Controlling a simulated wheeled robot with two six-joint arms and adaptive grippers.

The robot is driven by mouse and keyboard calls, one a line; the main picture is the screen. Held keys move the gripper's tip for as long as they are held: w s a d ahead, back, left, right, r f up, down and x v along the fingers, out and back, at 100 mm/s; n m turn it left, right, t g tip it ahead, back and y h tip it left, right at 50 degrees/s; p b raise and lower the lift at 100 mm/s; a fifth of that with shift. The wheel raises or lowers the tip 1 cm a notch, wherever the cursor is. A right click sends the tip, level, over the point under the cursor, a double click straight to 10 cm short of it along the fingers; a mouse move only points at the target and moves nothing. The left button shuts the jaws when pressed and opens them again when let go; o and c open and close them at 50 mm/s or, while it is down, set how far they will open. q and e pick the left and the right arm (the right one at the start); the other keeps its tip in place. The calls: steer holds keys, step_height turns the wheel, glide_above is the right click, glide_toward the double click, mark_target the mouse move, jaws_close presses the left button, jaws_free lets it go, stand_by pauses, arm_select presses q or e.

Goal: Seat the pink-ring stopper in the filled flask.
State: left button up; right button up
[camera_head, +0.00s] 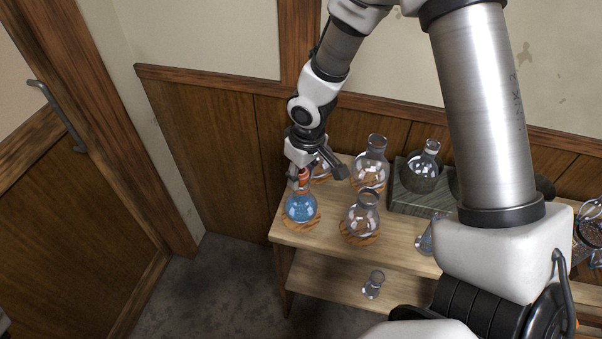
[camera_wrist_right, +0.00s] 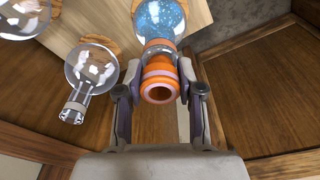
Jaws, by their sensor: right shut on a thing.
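The filled flask (camera_head: 300,208) holds blue liquid and stands upright on a cork ring at the table's left front corner. It also shows at the top of the right wrist view (camera_wrist_right: 160,18). The stopper (camera_head: 304,175) is orange with a paler pinkish band; in the right wrist view the stopper (camera_wrist_right: 160,82) sits between my fingers, end toward the camera. My right gripper (camera_head: 306,168) is shut on it, right at the flask's mouth. The stopper lines up with the neck; I cannot tell how deep it sits. My left gripper is not in view.
Clear empty flasks stand close by: one in front right (camera_head: 362,215), one behind (camera_head: 369,168), and one partly hidden behind my gripper. A grey block (camera_head: 412,203) carries another vessel to the right. A small flask (camera_head: 373,285) stands on the lower shelf.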

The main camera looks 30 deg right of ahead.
steer(key=shift+s+f, duration=0.1)
steer(key=shift+f, duration=0.1)
steer(key=shift+s+f+b, duration=0.4)
steer(key=shift+f+b, duration=0.1)
steer(key=shift+b, duration=0.25)
steer(key=shift+a+f, duration=0.1)
steer(key=shift+c, duration=0.2)
steer(key=shift+w+f, duration=0.1)
steer(key=shift+w, duration=0.05)
steer(key=shift+c, duration=0.7)
steer(key=o, duration=1.6)
steer(key=shift+w+d, duration=0.15)
steer(key=shift+d, duration=0.05)
steer(key=shift+o, duration=0.2)
steer(key=shift+w, duration=0.1)
steer(key=shift+r, duration=0.2)
